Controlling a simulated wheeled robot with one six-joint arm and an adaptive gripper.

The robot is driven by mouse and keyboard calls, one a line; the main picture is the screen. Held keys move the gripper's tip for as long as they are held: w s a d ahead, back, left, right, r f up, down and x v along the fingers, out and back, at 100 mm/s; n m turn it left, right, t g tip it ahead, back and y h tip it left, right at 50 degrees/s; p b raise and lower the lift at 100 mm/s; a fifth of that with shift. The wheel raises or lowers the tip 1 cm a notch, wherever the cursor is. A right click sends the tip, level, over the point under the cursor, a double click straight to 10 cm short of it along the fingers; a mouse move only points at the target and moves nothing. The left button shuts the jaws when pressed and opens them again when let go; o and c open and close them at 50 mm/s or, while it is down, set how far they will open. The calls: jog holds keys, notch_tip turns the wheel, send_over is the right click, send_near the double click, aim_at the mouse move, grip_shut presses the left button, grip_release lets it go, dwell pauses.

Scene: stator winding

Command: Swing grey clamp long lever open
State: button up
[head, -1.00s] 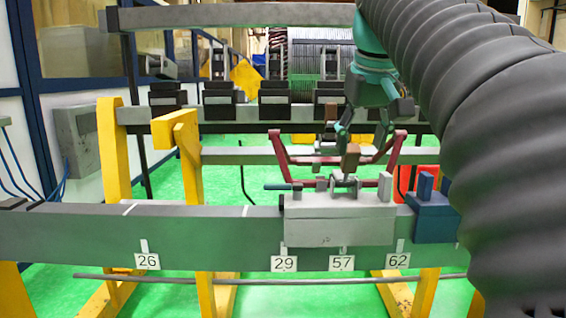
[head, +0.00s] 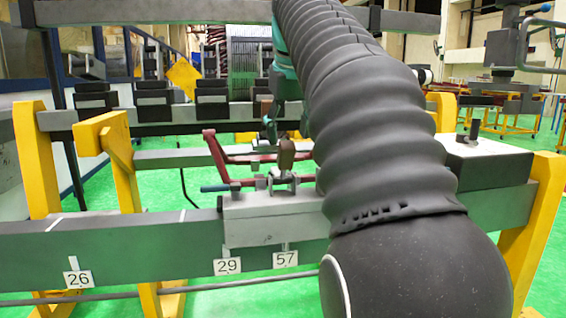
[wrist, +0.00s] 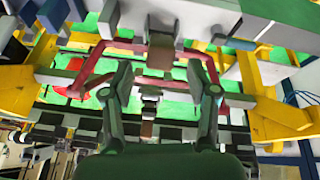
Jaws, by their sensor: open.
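The grey clamp (head: 272,218) sits on the long grey beam, above the labels 29 and 57. A brown upright lever end (head: 286,155) stands on top of it, and a blue-tipped handle (head: 214,188) points left. I cannot tell for sure which is the long lever. My gripper (head: 272,130) is just behind and above the brown end, partly hidden by my arm. In the wrist view my gripper (wrist: 160,72) is open, its fingers apart either side of the brown lever part (wrist: 160,55). I see no clear contact.
A dark red coil frame (head: 222,155) lies behind the clamp, close around my gripper. Yellow posts (head: 115,165) stand to the left. A dark block with a white top (head: 488,150) sits on the beam at right. The beam left of the clamp is clear.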

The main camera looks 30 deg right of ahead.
aim_at(285, 162)
jog(key=b+x, duration=0.1)
jog(key=x, duration=0.7)
jog(key=shift+f, duration=0.1)
jog(key=shift+a, duration=0.1)
jog(key=shift+b, duration=0.3)
grip_shut()
